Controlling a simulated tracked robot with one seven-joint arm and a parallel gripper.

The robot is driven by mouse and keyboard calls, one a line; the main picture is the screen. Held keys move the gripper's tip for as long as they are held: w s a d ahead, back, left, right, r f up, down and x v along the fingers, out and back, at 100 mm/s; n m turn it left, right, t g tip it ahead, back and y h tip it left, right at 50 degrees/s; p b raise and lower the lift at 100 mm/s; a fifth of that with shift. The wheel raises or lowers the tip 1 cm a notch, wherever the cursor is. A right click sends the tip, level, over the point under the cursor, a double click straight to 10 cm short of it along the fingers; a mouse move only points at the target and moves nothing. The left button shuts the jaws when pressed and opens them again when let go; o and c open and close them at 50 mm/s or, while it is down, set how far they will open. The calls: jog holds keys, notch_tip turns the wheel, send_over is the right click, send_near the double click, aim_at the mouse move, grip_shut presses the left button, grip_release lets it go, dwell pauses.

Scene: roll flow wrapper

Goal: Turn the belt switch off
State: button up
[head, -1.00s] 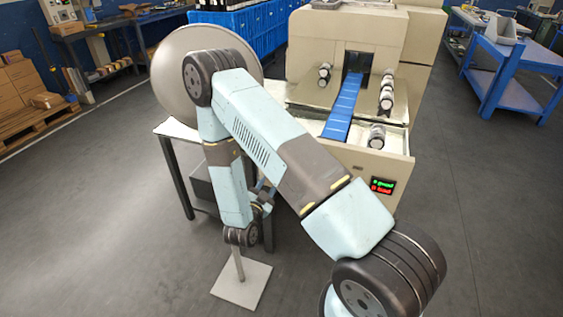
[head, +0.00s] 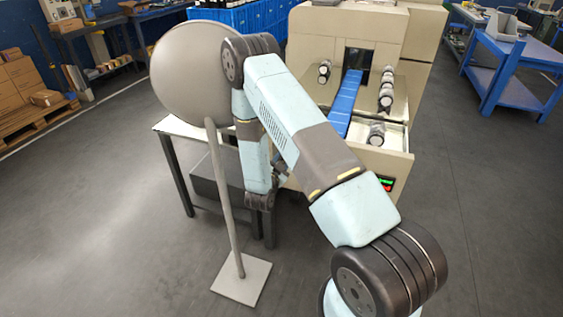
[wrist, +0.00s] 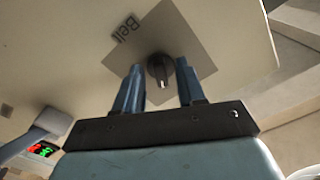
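The belt switch (wrist: 161,72) is a dark round knob on a grey square plate (wrist: 196,42), beside the printed word "Belt" (wrist: 126,29), in the wrist view. My gripper (wrist: 159,66) is open, with one blue-grey finger to each side of the knob. The fingertips point at the panel; I cannot tell whether they touch the knob. The blue belt (head: 346,100) runs into the cream wrapper machine (head: 349,33) in the head view. There my arm hides the switch and most of the gripper.
A red and green display (wrist: 42,149) shows low on the left in the wrist view, close to a grey piece on the panel. In the head view a large round disc on a pole (head: 225,200) and a table (head: 172,126) stand left of the machine.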

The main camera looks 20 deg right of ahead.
jog(key=shift+c, duration=0.4)
grip_shut()
jog(key=shift+n, duration=0.4)
jog(key=n, duration=1.1)
jog(key=shift+a, duration=0.1)
jog(key=shift+s+f, duration=0.1)
dwell(0.3)
jog(key=shift+o, duration=0.4)
grip_release()
